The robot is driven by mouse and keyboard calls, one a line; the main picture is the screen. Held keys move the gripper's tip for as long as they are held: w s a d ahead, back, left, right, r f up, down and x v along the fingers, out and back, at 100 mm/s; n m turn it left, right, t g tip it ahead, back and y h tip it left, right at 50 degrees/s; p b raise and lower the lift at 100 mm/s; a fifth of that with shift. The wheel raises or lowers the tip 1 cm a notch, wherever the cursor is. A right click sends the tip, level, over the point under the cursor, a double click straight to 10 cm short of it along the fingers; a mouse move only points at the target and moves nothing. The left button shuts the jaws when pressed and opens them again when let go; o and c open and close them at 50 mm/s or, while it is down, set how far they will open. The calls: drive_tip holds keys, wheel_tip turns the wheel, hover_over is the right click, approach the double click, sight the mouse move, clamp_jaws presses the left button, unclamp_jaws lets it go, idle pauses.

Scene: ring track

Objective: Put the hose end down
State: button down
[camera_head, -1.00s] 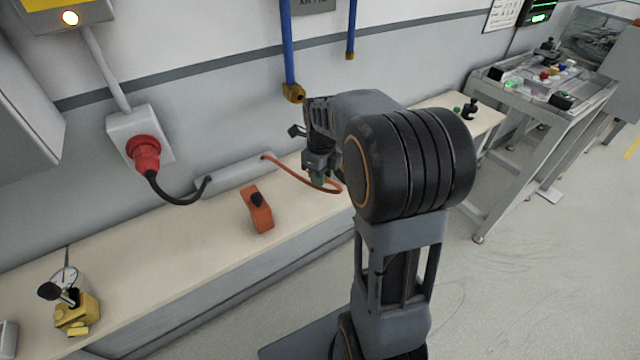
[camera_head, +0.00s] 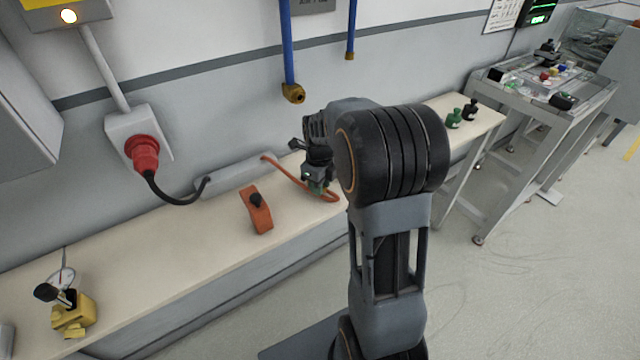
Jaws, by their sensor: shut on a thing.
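An orange hose (camera_head: 285,172) runs from the grey box along the wall to my gripper (camera_head: 318,190). My gripper is low over the pale bench, shut on the green hose end, which is mostly hidden by the fingers. The hose bends into a low loop beside the gripper. I cannot tell whether the hose end touches the bench top.
An orange block with a black knob (camera_head: 257,208) stands on the bench (camera_head: 180,252) left of my gripper. A yellow gauge device (camera_head: 72,312) is at the far left. Green and black bottles (camera_head: 454,118) stand at the right end. Blue pipes (camera_head: 288,50) hang above.

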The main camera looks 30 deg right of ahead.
drive_tip(key=shift+f, duration=0.55)
drive_tip(key=c, duration=0.9)
unclamp_jaws()
wheel_tip(320, 180, up, 13)
drive_tip(key=p, duration=0.2)
drive_tip(key=s+a+f+n+t, duration=0.1)
drive_tip(key=s+a+n, duration=0.2)
drive_tip(key=n, duration=0.7)
drive_tip(key=s+a+f+n+t, duration=0.1)
drive_tip(key=s+a+n, duration=0.2)
drive_tip(key=s+n, duration=0.4)
drive_tip(key=s+a+f+n+t, duration=0.1)
drive_tip(key=s+a+n, duration=0.2)
drive_tip(key=n, duration=1)
drive_tip(key=shift+s+a+f, duration=0.15)
drive_tip(key=shift+s+f, duration=0.05)
drive_tip(key=shift+s, duration=0.4)
drive_tip(key=shift+s+a+f, duration=0.1)
drive_tip(key=shift+s+f, duration=0.05)
drive_tip(key=shift+s, duration=0.45)
